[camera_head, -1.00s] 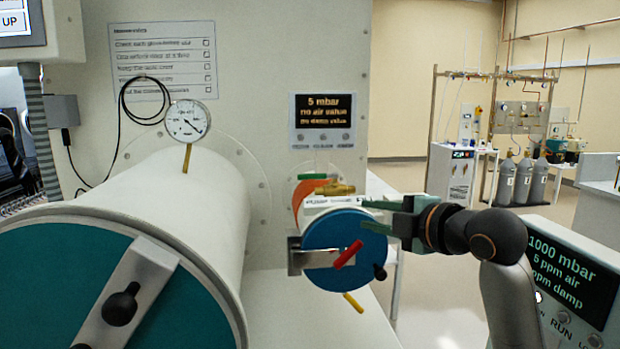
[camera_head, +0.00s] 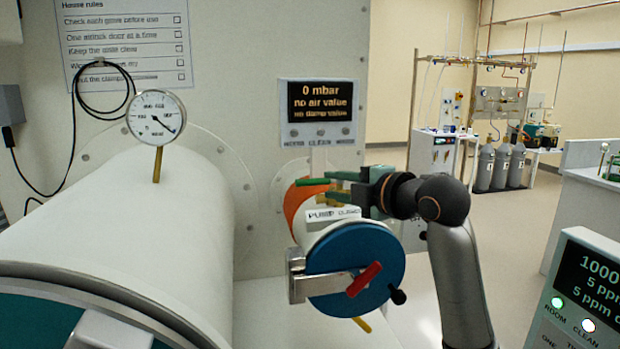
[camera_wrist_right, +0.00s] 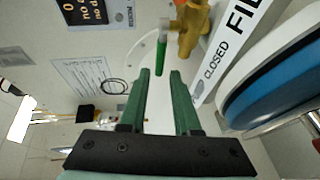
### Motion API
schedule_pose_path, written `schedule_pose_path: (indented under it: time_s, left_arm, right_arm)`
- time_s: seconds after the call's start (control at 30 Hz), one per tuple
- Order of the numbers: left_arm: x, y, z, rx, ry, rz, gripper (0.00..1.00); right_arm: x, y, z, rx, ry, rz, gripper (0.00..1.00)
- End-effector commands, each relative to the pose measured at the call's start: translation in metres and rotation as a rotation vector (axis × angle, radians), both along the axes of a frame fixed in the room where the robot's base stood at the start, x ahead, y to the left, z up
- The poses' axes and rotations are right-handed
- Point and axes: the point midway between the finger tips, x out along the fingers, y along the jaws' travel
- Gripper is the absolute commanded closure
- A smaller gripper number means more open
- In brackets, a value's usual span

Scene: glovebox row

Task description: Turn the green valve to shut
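The green valve handle (camera_head: 312,181) sticks out above the small white cylinder, near its orange band. In the right wrist view the green handle (camera_wrist_right: 161,52) joins a brass valve body (camera_wrist_right: 190,30), beside a label strip reading "CLOSED" and "FIL". My right gripper (camera_head: 331,186) reaches in from the right, its green fingers close to the handle. In the right wrist view my right gripper (camera_wrist_right: 161,76) is open and empty. The handle's end lies just ahead of its fingertips, roughly in line with the gap. Contact is not visible. My left gripper is not in view.
The small cylinder has a blue door (camera_head: 372,248) with a red handle (camera_head: 364,279). A large white cylinder (camera_head: 150,230) with a dial gauge (camera_head: 156,117) stands at left. A wall display (camera_head: 320,102) reads 0 mbar. A control panel (camera_head: 590,285) stands at right.

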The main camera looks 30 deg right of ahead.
Motion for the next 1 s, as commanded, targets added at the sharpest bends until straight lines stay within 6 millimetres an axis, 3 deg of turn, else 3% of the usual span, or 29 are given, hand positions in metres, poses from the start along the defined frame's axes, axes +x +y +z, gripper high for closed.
schedule_pose_path:
  time_s: [0.2, 0.4, 0.83, 1.0]
  left_arm:
    - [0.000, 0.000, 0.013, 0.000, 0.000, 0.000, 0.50]
    - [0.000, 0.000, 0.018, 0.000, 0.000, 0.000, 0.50]
    - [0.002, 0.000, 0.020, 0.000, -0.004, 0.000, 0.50]
    - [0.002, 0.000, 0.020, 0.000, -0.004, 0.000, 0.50]
  right_arm:
    - [0.045, 0.008, -0.006, 0.005, 0.002, 0.003, 0.69]
    - [0.069, 0.011, -0.012, 0.002, 0.001, 0.001, 0.69]
    - [0.077, 0.012, -0.015, -0.001, 0.000, 0.000, 0.69]
    - [0.077, 0.012, -0.015, -0.001, 0.001, 0.000, 0.88]
